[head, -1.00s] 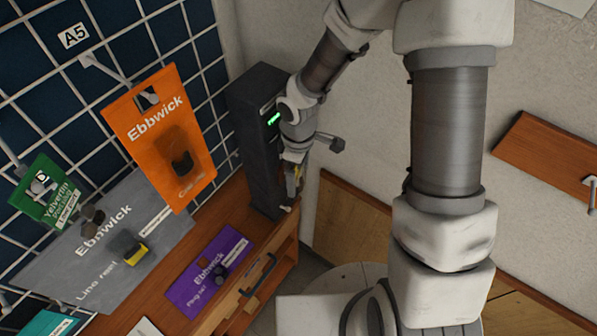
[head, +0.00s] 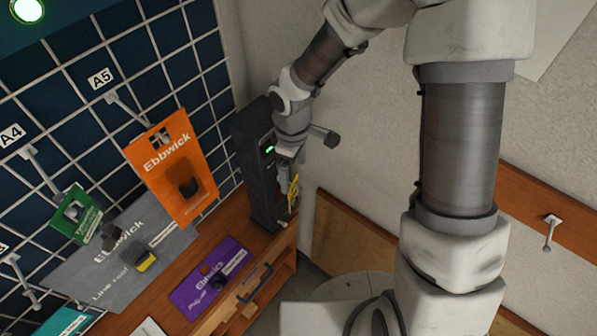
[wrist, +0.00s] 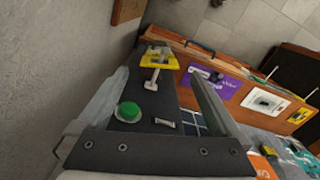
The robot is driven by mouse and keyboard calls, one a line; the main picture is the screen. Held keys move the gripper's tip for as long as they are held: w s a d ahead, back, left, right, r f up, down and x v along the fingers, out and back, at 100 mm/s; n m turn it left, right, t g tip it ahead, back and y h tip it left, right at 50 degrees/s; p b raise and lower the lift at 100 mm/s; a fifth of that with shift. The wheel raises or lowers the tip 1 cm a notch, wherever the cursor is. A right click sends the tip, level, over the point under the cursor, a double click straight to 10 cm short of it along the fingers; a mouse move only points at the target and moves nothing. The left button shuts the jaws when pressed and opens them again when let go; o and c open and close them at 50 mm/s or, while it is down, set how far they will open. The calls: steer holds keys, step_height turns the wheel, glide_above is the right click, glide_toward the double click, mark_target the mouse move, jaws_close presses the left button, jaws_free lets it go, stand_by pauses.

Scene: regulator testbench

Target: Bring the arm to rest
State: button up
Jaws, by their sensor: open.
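My gripper (head: 290,185) is at the front of a dark upright testbench unit (head: 252,165), at the end of the wooden bench. In the wrist view the two fingers (wrist: 163,85) stand wide apart with nothing clamped between them. Beyond and between them is a yellow-and-white item (wrist: 158,60) at a pale peg on the unit. The yellow item also shows in the head view (head: 293,190), close beside the fingers; contact cannot be told. A green button (wrist: 128,111) sits on the unit's dark face. My arm reaches down from the top of the head view.
A tiled pegboard carries an orange Ebbwick package (head: 172,165) and a green package (head: 75,215). A grey package (head: 120,265) and a purple package (head: 210,285) are near the wooden bench top (head: 160,310). A plain wall is at right, with a hooked wooden rail (head: 570,225).

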steer(key=shift+r, duration=0.5)
steer(key=shift+w+d+r, duration=0.1)
steer(key=shift+d+r, duration=0.15)
steer(key=s+d+r+m+t+h+b, duration=0.1)
steer(key=s+d+r+m+t+b, duration=0.15)
steer(key=d+r+m, duration=0.45)
steer(key=s+d+r+m+t+b, duration=0.1)
steer(key=s+d+r+m+b, duration=0.2)
steer(key=d+r, duration=0.4)
steer(key=s+d+r+m+t+y+b, duration=0.1)
steer(key=s+r+m+t, duration=0.1)
steer(key=s, duration=0.6)
steer(key=shift+s+r+m+b, duration=0.4)
steer(key=shift+r+m, duration=0.3)
steer(key=shift+r, duration=0.2)
